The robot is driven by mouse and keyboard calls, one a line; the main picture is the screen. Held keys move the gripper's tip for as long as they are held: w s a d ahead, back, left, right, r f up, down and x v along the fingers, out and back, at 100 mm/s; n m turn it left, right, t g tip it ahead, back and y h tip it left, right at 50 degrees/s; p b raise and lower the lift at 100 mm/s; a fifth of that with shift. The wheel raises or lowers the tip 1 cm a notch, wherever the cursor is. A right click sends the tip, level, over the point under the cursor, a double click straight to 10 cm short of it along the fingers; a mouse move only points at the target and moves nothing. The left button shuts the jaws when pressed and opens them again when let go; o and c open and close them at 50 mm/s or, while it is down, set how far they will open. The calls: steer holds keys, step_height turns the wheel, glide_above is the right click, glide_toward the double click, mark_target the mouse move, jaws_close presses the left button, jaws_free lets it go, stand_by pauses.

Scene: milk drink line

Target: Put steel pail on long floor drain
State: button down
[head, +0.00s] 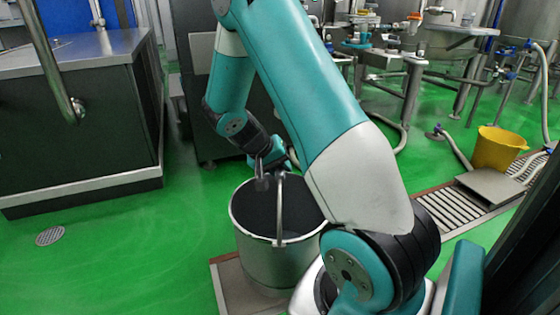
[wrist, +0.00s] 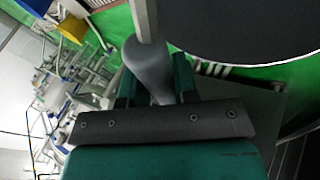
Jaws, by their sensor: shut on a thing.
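The steel pail (head: 272,262) is a grey metal bucket with a dark inside, upright at the lower middle of the head view. My gripper (head: 274,158) is above its rim, shut on the pail's raised bail handle. In the wrist view, the fingers (wrist: 153,88) close around the grey handle grip, with the pail's dark inside (wrist: 250,30) at upper right. The long floor drain (head: 455,210) is a slatted channel at right; my arm hides its middle. A plate in a brown frame (head: 228,285) shows beneath the pail. I cannot tell whether the pail touches it.
A yellow bucket (head: 497,148) stands near the drain at right, behind a square metal plate (head: 490,187). A dark steel-topped cabinet (head: 80,120) fills the left. A round floor drain (head: 50,236) lies before it. Green floor is clear between cabinet and pail.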

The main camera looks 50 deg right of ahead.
steer(key=shift+d+f+b, duration=0.1)
steer(key=shift+f+b, duration=1.1)
steer(key=shift+f, duration=1.25)
steer(key=c, duration=1.3)
jaws_free()
steer(key=shift+f, duration=0.2)
steer(key=o, duration=0.4)
